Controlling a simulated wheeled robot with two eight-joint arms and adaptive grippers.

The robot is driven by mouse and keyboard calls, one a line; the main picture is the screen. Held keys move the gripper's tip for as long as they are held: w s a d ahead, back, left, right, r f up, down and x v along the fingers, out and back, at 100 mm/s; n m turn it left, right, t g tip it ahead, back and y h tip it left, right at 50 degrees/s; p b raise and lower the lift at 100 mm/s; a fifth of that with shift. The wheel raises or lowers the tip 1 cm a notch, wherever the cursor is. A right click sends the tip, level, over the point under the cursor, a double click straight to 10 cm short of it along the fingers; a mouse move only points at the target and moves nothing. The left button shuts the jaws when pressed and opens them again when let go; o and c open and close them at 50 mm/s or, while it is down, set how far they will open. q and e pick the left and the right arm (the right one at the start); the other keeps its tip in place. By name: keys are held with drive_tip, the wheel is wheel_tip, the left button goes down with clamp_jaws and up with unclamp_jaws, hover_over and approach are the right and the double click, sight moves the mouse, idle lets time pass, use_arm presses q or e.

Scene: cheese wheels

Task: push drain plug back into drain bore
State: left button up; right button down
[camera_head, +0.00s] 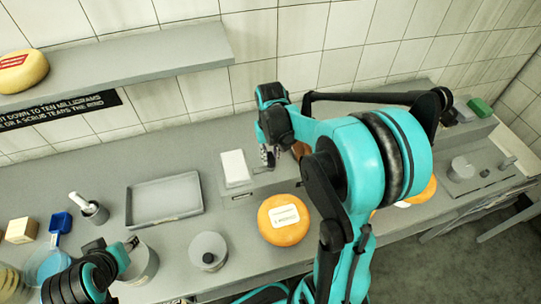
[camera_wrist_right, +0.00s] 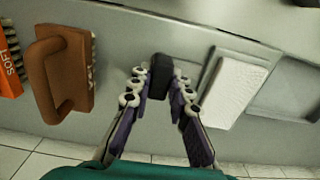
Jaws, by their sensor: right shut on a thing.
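In the right wrist view, a dark, blocky plug (camera_wrist_right: 159,72) sits between the fingertips of my right gripper (camera_wrist_right: 160,84), against the grey worktop surface. The gripper is shut on it. In the head view, my right gripper (camera_head: 268,157) points down at the back of the worktop, right of a white pad; the plug is too small to make out there. The drain bore is not visible in either view, and I cannot tell how deep the plug sits. My left gripper (camera_head: 130,244) is at the lower left, over a grey pot; its jaw state is unclear.
A brown brush (camera_wrist_right: 66,72) and the white pad (camera_wrist_right: 234,88) flank the right gripper. A grey tray (camera_head: 165,219), a cheese wheel (camera_head: 283,231) and a round grey lidded object (camera_head: 208,260) stand on the worktop. A wall shelf (camera_head: 130,66) hangs at the back left.

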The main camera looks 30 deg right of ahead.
sight(270, 157)
drive_tip(key=c, duration=1.3)
unclamp_jaws()
drive_tip(key=shift+c, duration=0.2)
wheel_tip(270, 157, up, 12)
drive_tip(key=shift+f, duration=0.15)
